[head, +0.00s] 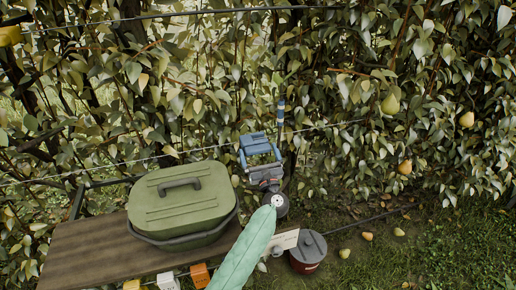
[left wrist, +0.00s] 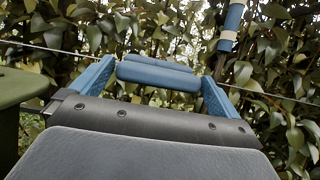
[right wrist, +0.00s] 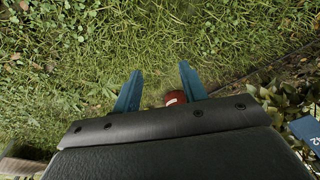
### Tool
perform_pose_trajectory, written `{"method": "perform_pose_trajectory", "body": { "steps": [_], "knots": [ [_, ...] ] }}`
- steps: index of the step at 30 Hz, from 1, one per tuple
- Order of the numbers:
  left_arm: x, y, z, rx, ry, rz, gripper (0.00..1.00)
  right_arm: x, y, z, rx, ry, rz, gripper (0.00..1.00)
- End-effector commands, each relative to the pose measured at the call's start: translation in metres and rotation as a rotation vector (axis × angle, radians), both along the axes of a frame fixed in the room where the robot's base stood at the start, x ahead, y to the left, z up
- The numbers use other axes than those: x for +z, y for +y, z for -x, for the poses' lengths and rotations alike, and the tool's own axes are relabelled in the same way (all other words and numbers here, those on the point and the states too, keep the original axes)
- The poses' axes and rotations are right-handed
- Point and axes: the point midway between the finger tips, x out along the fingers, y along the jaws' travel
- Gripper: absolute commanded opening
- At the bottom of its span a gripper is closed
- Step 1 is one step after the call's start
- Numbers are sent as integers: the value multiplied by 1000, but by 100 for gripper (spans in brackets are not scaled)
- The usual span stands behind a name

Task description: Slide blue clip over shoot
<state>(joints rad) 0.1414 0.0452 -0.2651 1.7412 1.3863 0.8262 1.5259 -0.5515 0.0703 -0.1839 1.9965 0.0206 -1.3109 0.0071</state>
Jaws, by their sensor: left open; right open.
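My left gripper (head: 260,145) is in front of the foliage, right of the green box, with its two blue fingers wide apart. A blue clip (left wrist: 158,73) spans the gap between the fingertips in the left wrist view; I cannot tell whether both fingers touch it. A thin upright shoot with a blue sleeve-like band (head: 281,108) stands just right of and above this gripper. The band also shows in the left wrist view (left wrist: 231,22), apart from the clip. My right gripper (right wrist: 158,85) is open and empty over grass in the right wrist view; the head view does not show it.
A lidded green box (head: 181,196) stands on a wooden table (head: 75,250). Small orange (head: 200,275) and white (head: 168,281) items sit at its front edge. A grey-lidded pot (head: 308,246) stands on the ground. A wire crosses the hedge; pears hang and lie at right.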

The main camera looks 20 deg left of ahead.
Motion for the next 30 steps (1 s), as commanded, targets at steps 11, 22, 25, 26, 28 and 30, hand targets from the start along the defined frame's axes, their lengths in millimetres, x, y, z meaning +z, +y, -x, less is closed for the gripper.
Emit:
{"method": "perform_pose_trajectory", "body": {
  "steps": [11, 22, 25, 26, 28, 30],
  "knots": [
    [5, 8, -11, 0, 1, 1, 100, -24, -2, 3, 0, 1, 3, 42],
    [5, 8, -11, 0, 1, 1, 69, -24, -2, 4, 0, 1, 3, 42],
    [5, 8, -11, 0, 1, 1, 49, -24, -2, 4, 0, 3, 2, 42],
    [5, 8, -11, 0, 1, 1, 48, -24, -2, 4, 0, 3, 2, 42],
    [5, 7, -11, 0, 1, 1, 48, -25, -2, 5, 0, 4, 3, 42],
    [4, 5, -12, 0, 0, 1, 48, -26, -2, 6, 0, 9, 5, 42]
  ]
}}
